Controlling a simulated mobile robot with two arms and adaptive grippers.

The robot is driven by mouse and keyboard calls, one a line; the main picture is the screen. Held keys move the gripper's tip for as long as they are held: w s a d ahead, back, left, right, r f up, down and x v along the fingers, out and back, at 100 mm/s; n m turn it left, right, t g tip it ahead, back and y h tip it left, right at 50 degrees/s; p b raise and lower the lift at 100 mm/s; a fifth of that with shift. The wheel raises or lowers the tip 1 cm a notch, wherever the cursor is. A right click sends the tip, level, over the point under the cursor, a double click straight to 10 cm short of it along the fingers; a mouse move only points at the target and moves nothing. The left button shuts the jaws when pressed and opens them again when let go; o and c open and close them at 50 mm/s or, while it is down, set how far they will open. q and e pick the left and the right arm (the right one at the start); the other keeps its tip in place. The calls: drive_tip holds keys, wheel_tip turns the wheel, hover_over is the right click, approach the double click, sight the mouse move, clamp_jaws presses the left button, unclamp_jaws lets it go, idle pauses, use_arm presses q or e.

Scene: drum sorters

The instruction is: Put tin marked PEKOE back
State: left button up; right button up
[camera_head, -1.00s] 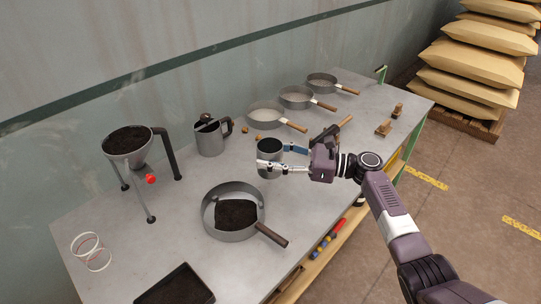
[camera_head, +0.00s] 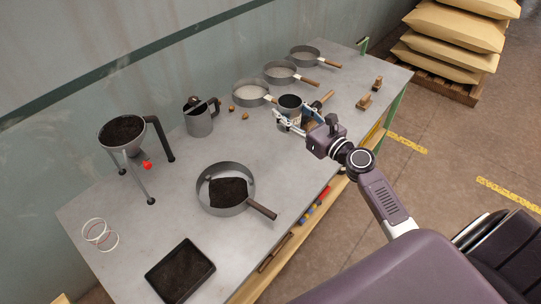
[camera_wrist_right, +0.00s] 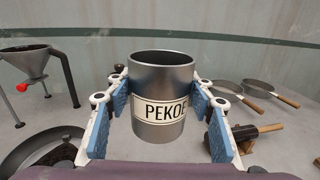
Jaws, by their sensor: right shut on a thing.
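The PEKOE tin (camera_wrist_right: 162,85) is a grey metal cylinder with an open top and a cream label reading PEKOE, seen in the right wrist view. It stands upright between the blue pads of my right gripper (camera_wrist_right: 160,105), which is shut on it. In the head view the tin (camera_head: 290,104) shows dark inside, and my right gripper (camera_head: 292,118) holds it over the back right half of the grey table (camera_head: 290,165). I cannot tell how far it is above the tabletop. My left gripper is not in view.
Several handled sieves (camera_head: 280,72) line the back edge. A wooden-handled tool (camera_head: 318,103) lies close to the tin. The table centre is clear.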

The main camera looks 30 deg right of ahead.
drive_tip(key=shift+s+d+r+m+h, duration=0.15)
drive_tip(key=shift+s+d+r, duration=0.05)
drive_tip(key=shift+r, duration=0.25)
drive_tip(key=shift+s+d+r+m+h, duration=0.15)
drive_tip(key=shift+d+r, duration=0.05)
drive_tip(key=shift+r, duration=0.25)
drive_tip(key=shift+d, duration=0.1)
drive_tip(key=shift+f+b, duration=5)
drive_tip(key=shift+f, duration=4.95)
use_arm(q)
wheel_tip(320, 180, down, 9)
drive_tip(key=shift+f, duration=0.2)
use_arm(e)
drive_tip(key=o, duration=1.2)
drive_tip(key=shift+f, duration=0.1)
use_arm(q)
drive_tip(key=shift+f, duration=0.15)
